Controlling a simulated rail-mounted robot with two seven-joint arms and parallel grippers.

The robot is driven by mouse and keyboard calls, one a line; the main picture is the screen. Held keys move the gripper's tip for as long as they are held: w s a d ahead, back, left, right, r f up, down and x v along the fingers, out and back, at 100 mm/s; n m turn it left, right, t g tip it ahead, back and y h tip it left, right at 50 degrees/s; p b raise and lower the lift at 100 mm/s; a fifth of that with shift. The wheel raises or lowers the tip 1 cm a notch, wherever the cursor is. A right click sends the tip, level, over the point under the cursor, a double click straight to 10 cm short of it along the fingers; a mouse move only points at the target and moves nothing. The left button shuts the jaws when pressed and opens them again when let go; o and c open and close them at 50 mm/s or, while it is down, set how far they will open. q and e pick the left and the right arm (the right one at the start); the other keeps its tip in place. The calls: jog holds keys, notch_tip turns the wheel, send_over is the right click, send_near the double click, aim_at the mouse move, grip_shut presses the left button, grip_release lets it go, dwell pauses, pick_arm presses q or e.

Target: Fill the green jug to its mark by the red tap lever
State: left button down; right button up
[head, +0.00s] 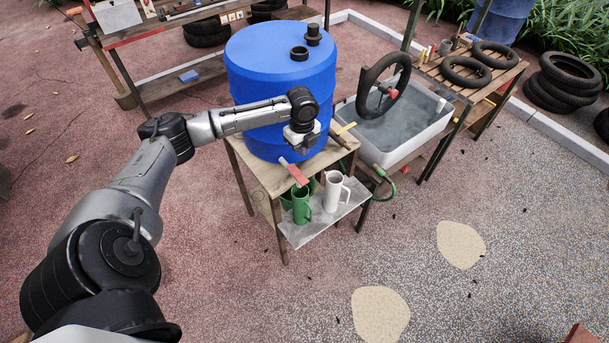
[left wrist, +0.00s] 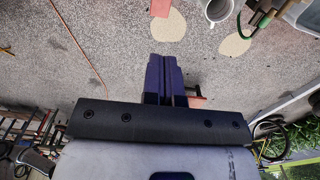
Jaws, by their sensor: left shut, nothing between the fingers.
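The green jug (head: 302,204) stands on a grey metal shelf (head: 310,231), below the front of the blue barrel (head: 275,75). A white jug (head: 334,190) stands to its right; its open top shows in the left wrist view (left wrist: 218,9). The red tap lever (head: 297,174) sticks out above the green jug and hides part of its top. The water level and mark cannot be made out. My left gripper (head: 301,147) is in front of the barrel, above and behind the lever, apart from it. Its fingers (left wrist: 165,80) are shut and empty. My right gripper is out of view.
The barrel rests on a wooden stand (head: 247,165). A water-filled basin (head: 440,125) with a tyre (head: 382,86) stands to the right. A green hose (head: 388,184) hangs beside the stand.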

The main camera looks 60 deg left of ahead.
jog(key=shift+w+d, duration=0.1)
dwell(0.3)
pick_arm(q)
send_near(303, 180)
notch_tip(303, 180, down, 8)
jog(key=shift+a+r, duration=0.1)
jog(key=shift+r, duration=0.1)
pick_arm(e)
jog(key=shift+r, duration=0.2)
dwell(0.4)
